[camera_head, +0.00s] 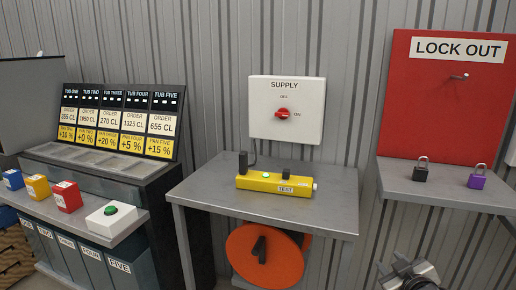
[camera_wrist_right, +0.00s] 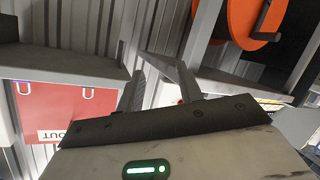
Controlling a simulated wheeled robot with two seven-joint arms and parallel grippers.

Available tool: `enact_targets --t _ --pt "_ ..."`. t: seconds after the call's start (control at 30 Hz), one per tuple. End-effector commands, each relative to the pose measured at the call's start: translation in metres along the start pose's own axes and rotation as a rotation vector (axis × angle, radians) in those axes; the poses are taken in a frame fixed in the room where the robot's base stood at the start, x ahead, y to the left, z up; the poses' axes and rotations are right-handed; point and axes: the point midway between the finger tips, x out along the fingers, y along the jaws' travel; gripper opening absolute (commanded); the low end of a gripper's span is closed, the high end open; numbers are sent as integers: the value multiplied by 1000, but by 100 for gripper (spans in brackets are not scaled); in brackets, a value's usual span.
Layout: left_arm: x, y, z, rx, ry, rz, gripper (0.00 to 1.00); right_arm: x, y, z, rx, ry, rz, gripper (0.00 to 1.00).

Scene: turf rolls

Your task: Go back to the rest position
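My right gripper (camera_head: 408,270) shows at the bottom right of the head view, low in front of the lock-out shelf and apart from it. In the right wrist view its two fingers (camera_wrist_right: 157,78) stand apart with nothing between them, so it is open and empty. My left gripper is not in the head view.
A grey table (camera_head: 222,190) holds a yellow tester (camera_head: 260,183); an orange reel (camera_head: 266,256) is below it. The supply box (camera_head: 300,125) is on the wall. The lock-out shelf (camera_head: 445,188) holds a black padlock (camera_head: 420,174) and a purple padlock (camera_head: 477,181). A tub bench (camera_head: 90,225) stands left.

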Motion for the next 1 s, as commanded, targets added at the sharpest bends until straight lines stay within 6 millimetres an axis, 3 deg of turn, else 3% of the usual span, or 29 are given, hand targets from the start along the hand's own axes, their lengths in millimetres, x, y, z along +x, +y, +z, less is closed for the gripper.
enact_targets --t 0.03,0.2,0.3,0.4,0.5,0.6,1.0 --pt "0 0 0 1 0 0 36 -16 -38 18 26 -21 -58 36" --pt "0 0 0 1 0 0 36 -84 -141 58 132 -85 -216 36" --pt "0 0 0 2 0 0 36 -133 -190 73 213 -128 -292 36" --pt "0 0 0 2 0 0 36 -178 -223 80 293 -171 -343 36" --pt "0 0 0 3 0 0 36 -210 -243 82 354 -204 -372 36" --pt "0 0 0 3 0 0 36 -227 -251 82 388 -221 -383 36" --pt "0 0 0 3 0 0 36 -232 -253 82 397 -228 -387 36"
